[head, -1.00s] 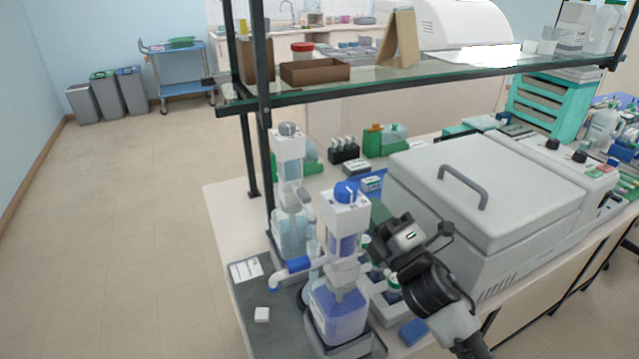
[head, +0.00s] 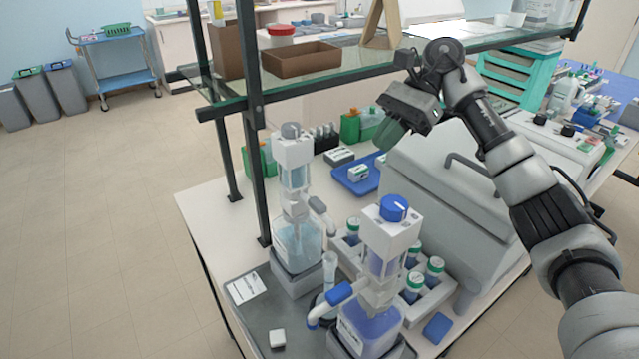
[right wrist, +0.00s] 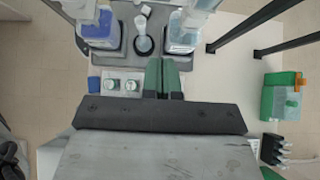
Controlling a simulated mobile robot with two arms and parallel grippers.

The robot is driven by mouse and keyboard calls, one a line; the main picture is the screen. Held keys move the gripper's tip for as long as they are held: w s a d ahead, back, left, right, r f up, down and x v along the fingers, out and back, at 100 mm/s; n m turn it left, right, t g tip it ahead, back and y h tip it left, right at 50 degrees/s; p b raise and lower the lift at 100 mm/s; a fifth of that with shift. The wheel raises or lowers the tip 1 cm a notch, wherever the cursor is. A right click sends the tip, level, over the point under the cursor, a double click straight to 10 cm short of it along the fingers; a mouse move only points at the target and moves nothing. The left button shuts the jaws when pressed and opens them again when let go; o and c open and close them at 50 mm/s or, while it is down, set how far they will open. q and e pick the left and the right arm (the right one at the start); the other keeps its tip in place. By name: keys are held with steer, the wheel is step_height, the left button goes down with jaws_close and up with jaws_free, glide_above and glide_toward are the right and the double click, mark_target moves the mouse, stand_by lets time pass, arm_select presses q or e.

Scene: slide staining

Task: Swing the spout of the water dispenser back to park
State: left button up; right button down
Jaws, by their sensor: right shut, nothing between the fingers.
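The grey-capped dispenser (head: 298,190), holding pale liquid, stands upright on the grey tray; it looks like the water dispenser. Its grey spout (head: 322,212) sticks out to the right, toward the blue-capped dispenser. The blue-capped dispenser (head: 385,250) holds blue liquid, and its blue-sleeved spout (head: 337,295) points left. A clear cylinder (head: 329,272) stands between the two. My right gripper (head: 388,138) is raised, behind and right of the dispensers, touching neither. Its green fingers (right wrist: 164,65) are shut and empty in the right wrist view. My left gripper is out of view.
The glass shelf (head: 340,87) and its dark post (head: 255,150) stand behind and left. A rack of capped bottles (head: 432,300) stands right of the blue-capped dispenser. A big white lidded machine (head: 440,215) is under my right arm. The grey tray (head: 250,312) has bare space at left.

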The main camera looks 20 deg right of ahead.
steer(key=p, duration=0.6)
glide_toward(316, 210)
steer(key=shift+a+f, duration=1.65)
steer(key=shift+f, duration=1.1)
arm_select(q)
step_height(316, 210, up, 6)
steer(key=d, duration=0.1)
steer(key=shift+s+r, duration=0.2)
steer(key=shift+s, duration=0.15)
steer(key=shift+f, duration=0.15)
arm_select(e)
steer(key=shift+s+f, duration=0.1)
